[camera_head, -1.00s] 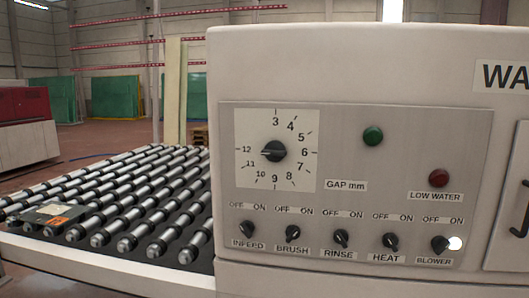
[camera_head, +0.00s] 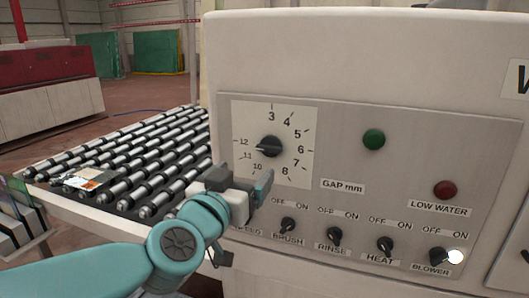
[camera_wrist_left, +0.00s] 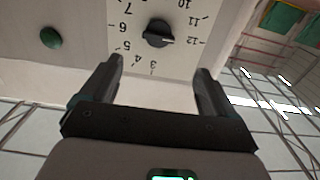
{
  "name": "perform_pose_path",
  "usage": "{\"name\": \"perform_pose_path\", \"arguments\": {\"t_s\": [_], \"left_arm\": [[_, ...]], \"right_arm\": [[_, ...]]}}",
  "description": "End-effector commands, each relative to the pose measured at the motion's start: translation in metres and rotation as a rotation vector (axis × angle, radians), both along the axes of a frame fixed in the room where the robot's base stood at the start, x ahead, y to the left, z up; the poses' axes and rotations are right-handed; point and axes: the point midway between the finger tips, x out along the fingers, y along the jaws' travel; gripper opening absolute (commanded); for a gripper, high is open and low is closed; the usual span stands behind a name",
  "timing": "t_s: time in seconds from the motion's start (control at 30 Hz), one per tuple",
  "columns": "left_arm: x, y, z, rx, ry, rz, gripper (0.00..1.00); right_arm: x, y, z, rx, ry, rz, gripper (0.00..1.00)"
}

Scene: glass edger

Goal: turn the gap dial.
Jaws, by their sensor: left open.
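The gap dial (camera_head: 269,146) is a black round knob on a white square scale plate (camera_head: 305,118) with printed numbers. Its pointer faces left, near the 12. My left gripper (camera_head: 245,183) is open and empty, in front of the panel just below the dial. My right gripper is not in view.
Below the dial is a row of small switches, including brush (camera_head: 288,224) and rinse (camera_head: 334,233). A green button (camera_head: 373,139) and a red lamp (camera_head: 445,189) sit to the right. A roller conveyor (camera_head: 140,165) lies left of the machine.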

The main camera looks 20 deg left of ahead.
Motion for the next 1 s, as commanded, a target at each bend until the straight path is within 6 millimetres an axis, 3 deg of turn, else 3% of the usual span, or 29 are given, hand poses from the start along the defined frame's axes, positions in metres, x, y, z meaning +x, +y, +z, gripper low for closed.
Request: {"name": "perform_pose_path", "arguments": {"t_s": [0.3, 0.5, 0.7, 0.93, 1.0], "left_arm": [[0.077, -0.001, 0.0, 0.0, 0.003, 0.001, 0.89], [0.11, -0.003, 0.0, -0.001, 0.002, 0.001, 0.89], [0.122, -0.004, -0.001, -0.001, 0.001, 0.002, 0.89], [0.122, -0.004, -0.001, -0.001, 0.001, 0.002, 0.89], [0.122, -0.005, -0.001, 0.0, 0.001, 0.002, 0.66]], "right_arm": [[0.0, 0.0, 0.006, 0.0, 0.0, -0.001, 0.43], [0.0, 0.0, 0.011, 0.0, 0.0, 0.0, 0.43], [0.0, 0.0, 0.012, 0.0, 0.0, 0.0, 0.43], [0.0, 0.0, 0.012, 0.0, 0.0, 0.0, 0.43], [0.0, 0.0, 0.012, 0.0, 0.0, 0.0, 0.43]]}}
